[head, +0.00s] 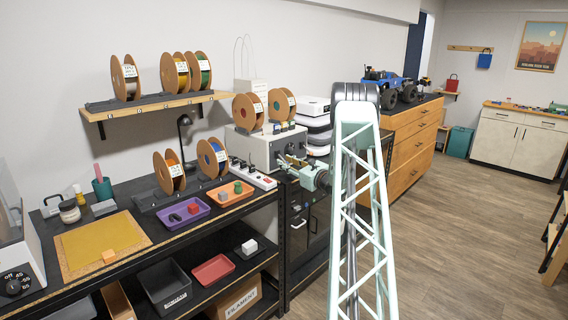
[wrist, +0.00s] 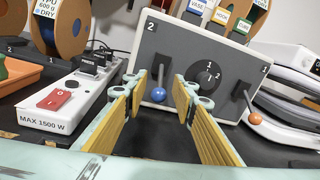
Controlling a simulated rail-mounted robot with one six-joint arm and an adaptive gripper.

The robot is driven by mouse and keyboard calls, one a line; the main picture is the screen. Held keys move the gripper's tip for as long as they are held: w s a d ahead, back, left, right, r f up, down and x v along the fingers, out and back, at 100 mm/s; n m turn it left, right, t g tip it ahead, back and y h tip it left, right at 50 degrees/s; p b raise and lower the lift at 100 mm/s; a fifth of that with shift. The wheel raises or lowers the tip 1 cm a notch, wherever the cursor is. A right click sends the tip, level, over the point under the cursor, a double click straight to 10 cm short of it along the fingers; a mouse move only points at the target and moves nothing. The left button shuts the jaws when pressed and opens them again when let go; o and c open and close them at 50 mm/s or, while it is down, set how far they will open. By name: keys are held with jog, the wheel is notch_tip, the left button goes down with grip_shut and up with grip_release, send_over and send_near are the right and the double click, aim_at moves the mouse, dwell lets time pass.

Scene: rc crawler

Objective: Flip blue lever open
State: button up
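The blue lever (wrist: 159,94) is on the grey control box (wrist: 170,47) in the wrist view, beside the printed 2. Its dark stem points down to a blue ball at its lower end. My gripper (wrist: 158,90) is open and empty, with its yellow-padded fingers on either side of the ball in the picture; I cannot tell whether the tips reach as far as the ball. In the head view my gripper (head: 286,165) is at the front of the grey box (head: 243,147). The lever cannot be made out there.
An orange-tipped lever (wrist: 255,118) and a round dial (wrist: 210,73) are on the same box, to the right. A power strip (wrist: 65,102) with a red switch lies left of my gripper. Filament spools (head: 248,110) stand on the box.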

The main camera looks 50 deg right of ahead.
jog(key=shift+x, duration=0.8)
grip_shut()
